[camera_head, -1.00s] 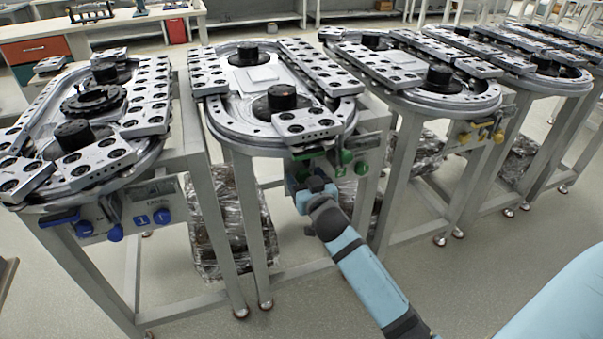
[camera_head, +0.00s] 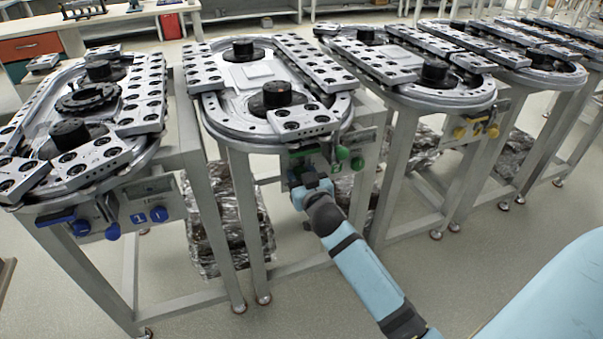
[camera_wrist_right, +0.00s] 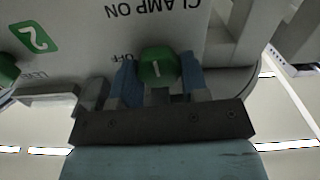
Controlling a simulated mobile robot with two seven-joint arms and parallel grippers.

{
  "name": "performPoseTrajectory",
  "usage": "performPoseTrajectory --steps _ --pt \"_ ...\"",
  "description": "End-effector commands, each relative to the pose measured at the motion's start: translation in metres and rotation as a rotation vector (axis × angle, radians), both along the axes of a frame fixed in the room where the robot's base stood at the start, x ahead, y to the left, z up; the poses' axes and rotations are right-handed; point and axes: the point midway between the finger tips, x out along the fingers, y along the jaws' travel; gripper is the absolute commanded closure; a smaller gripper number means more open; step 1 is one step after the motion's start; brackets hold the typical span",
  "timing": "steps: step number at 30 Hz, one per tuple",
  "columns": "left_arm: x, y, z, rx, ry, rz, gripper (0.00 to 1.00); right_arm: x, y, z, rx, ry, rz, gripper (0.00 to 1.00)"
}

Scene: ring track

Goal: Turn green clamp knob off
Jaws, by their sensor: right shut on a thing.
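The green clamp knob (camera_wrist_right: 158,67) shows in the right wrist view, with a short white mark that stands nearly upright in the picture. My right gripper (camera_wrist_right: 158,85) has its blue fingers on both sides of the knob and is shut on it. The panel (camera_wrist_right: 85,30) behind the knob reads "CLAMP ON" and "OFF" upside down, with OFF at the knob's left. In the head view my right gripper (camera_head: 308,184) is at the front panel of the second ring track from the left, hiding the held knob. My left gripper is not in view.
Two other green knobs (camera_head: 341,153) (camera_head: 357,164) sit right of my gripper on the same panel. A green "2" label (camera_wrist_right: 33,37) is on the panel. Neighbouring tracks carry blue knobs (camera_head: 158,214) and yellow knobs (camera_head: 493,131). Table legs and wrapped bundles (camera_head: 212,215) stand below.

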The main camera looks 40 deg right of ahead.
Motion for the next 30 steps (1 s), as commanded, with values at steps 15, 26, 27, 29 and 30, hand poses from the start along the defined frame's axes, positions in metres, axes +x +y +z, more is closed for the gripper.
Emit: performPoseTrajectory --steps 15,26,27,29,30 --pt "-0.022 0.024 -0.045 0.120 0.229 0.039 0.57 0.001 0.001 0.003 -0.417 0.101 -0.001 0.82" --pt "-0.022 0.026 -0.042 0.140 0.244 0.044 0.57 0.001 0.002 0.002 -0.752 0.178 -0.001 0.82" --pt "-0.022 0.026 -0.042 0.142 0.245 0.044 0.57 0.001 0.002 0.002 -0.789 0.187 -0.001 0.82" --pt "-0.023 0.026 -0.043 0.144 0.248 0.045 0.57 0.001 0.002 0.002 -0.845 0.200 -0.002 0.82" --pt "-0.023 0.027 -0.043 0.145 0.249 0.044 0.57 0.002 0.002 0.002 -0.882 0.209 -0.001 0.82"
